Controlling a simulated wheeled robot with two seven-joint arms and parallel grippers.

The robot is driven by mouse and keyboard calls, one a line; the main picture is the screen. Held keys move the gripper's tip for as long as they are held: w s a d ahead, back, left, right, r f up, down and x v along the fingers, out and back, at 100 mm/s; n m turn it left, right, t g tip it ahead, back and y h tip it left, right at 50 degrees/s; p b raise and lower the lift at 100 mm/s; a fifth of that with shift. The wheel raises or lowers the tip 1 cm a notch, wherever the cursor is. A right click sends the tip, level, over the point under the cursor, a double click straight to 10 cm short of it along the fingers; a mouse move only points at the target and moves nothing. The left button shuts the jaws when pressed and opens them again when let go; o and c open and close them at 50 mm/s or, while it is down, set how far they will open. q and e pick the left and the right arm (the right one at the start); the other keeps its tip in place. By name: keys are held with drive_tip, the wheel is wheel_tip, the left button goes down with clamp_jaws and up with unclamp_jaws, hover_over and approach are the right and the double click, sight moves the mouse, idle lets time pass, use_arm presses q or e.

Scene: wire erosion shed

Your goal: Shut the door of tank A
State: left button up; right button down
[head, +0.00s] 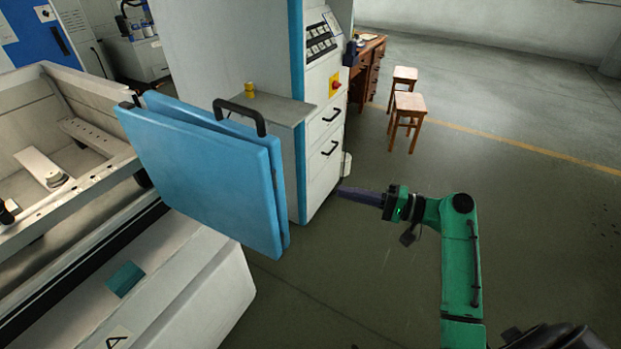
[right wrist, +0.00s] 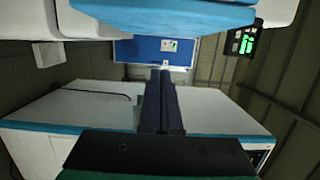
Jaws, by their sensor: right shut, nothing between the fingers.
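The tank (head: 95,90) is an open grey-white trough at the left, on a white base with a plate marked A (head: 117,339). Its blue door (head: 195,165) stands open, swung out from the tank's near right side. The door shows as two parallel blue panels with a black handle (head: 240,112) on the top edge. My right gripper (head: 340,191) is shut and empty, to the right of the door and apart from it in the picture. In the right wrist view its closed fingers (right wrist: 162,75) point at a blue panel in the distance. My left gripper is out of view.
A white and blue control cabinet (head: 322,120) with a red knob stands behind the door. Two wooden stools (head: 409,102) and a wooden desk (head: 368,70) are further back. The floor (head: 540,220) at the right is clear.

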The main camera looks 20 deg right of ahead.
use_arm(q)
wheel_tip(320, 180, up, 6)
drive_tip(key=p, duration=0.6)
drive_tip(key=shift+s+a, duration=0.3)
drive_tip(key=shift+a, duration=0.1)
use_arm(e)
drive_tip(key=w+a, duration=0.2)
drive_tip(key=a, duration=0.9)
drive_tip(key=shift+w+a, duration=0.2)
drive_tip(key=shift+w, duration=0.15)
